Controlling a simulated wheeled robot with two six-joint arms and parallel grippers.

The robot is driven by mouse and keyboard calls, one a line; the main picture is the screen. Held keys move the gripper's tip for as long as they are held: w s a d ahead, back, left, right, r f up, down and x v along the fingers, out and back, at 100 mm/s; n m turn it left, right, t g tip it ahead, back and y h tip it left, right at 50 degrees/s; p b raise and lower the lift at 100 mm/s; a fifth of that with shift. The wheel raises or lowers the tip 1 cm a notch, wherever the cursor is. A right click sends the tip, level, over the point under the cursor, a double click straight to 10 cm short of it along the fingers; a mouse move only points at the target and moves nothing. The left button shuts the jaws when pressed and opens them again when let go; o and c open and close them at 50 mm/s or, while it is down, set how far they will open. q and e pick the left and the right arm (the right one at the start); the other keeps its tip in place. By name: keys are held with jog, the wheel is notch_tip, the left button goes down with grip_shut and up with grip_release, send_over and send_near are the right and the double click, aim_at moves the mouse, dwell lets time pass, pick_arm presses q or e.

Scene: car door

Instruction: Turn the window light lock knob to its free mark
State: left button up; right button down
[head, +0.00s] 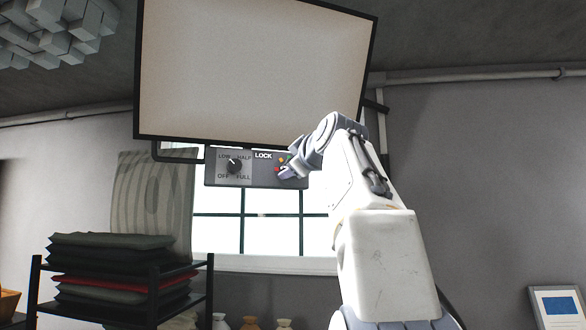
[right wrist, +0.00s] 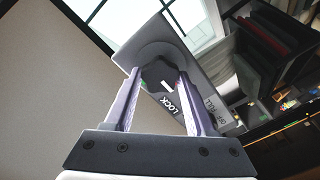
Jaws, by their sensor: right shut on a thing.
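The grey control box (head: 243,180) hangs under the large light panel (head: 255,72). The lock knob (right wrist: 158,73) is a dark, faceted knob beside the word LOCK, with a short white line on it. My right gripper (head: 287,172) covers the knob in the head view. In the right wrist view my right gripper (right wrist: 160,76) has its fingers on either side of the knob, shut on it. A green patch shows by one finger and a red patch by the other. I cannot tell which mark the white line points to. My left gripper is not in view.
A second knob (head: 234,166), with OFF, LOW, HALF and FULL marks, sits on the left of the box. A window (head: 265,232) is behind and below. A black rack (head: 182,284) with folded cloths (head: 110,250) stands at the lower left.

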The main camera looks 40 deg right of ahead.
jog(key=shift+f, duration=0.1)
dwell(0.4)
jog(key=shift+c, duration=1.1)
grip_release()
jog(key=shift+s, duration=0.1)
jog(key=b+v, duration=0.3)
jog(key=v, duration=0.7)
jog(key=shift+s+b, duration=0.2)
jog(key=shift+b, duration=0.15)
jog(key=shift+w+a, duration=0.1)
